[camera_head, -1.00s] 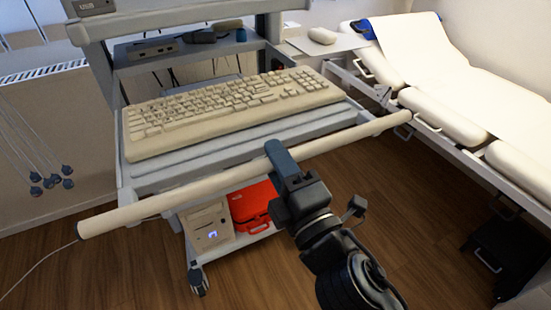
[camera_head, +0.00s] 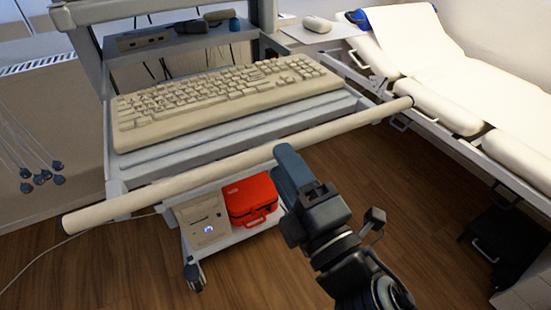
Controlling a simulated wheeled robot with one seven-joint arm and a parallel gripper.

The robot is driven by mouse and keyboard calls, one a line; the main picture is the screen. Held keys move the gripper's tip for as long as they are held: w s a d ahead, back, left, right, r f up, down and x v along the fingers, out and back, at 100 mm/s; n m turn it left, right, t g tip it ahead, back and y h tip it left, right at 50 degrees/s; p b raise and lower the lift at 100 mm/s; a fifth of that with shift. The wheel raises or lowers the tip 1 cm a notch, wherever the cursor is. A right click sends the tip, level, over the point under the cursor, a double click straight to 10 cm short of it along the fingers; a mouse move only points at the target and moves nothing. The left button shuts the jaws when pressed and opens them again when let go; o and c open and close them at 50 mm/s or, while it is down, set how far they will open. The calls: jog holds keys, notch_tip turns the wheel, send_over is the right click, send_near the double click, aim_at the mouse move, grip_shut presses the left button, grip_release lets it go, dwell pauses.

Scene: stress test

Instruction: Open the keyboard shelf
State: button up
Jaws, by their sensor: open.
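The keyboard shelf (camera_head: 200,160) is a grey tray on a wheeled cart, with a beige keyboard (camera_head: 225,98) lying on it. A long cream bar (camera_head: 180,188) runs across the shelf's front and sticks out past both sides. My gripper (camera_head: 287,155) is at the bar, right of its middle. Its jaws are open. A dark blue fingertip overlaps the bar in the picture; the other finger is not clearly seen. I cannot tell whether the finger touches the bar or whether the bar lies between the fingers.
A red case (camera_head: 250,198) and a beige box (camera_head: 205,222) sit on the cart's low shelf. A padded couch (camera_head: 440,100) stands at the right, with a white mouse (camera_head: 317,24) on a side plate near it. Open wooden floor (camera_head: 110,275) lies in front.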

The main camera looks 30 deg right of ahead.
jog(key=shift+s+f+b, duration=0.15)
jog(key=shift+s+b, duration=0.1)
jog(key=shift+s, duration=0.55)
jog(key=shift+s+f+b, duration=0.15)
jog(key=shift+s+b, duration=0.1)
jog(key=shift+s, duration=0.5)
jog(key=s+d+f+m+g+p, duration=0.1)
jog(key=s+d+f+m+g, duration=0.1)
jog(key=s+m, duration=0.7)
jog(key=s+d+f+m+g+p, duration=0.2)
jog(key=s+m, duration=0.7)
jog(key=s, duration=0.7)
jog(key=shift+d+f+g, duration=0.35)
jog(key=shift+f+g, duration=0.35)
jog(key=shift+f, duration=0.15)
